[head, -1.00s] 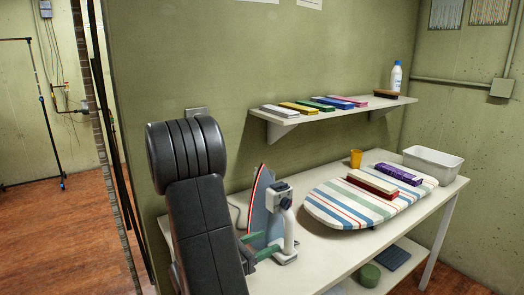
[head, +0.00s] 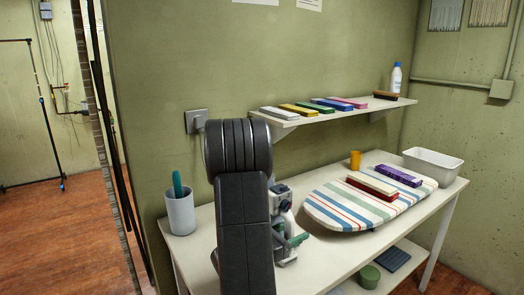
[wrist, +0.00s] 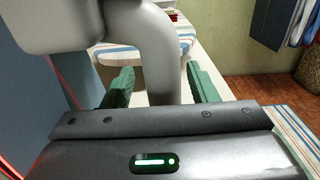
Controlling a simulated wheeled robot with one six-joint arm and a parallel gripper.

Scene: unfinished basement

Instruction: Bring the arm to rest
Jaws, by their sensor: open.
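My gripper (head: 288,238) is low over the left part of the white table, partly behind my black arm. Its green fingers are apart in the wrist view (wrist: 160,92). A grey, rounded, handle-like part (wrist: 155,50) stands between them, with a visible gap at the right; contact at the left is unclear. It seems to belong to the upright iron, whose grey upper part (head: 283,192) shows beside my arm in the head view. A blue-grey surface with a red edge fills the wrist view's left side.
A grey cup (head: 181,214) with a green item stands left of my arm. A striped ironing board (head: 335,212) bearing boxes lies to the right on the table (head: 385,240). An orange cup (head: 355,160) and white bin (head: 432,165) stand behind. A wall shelf (head: 340,112) holds several coloured boxes.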

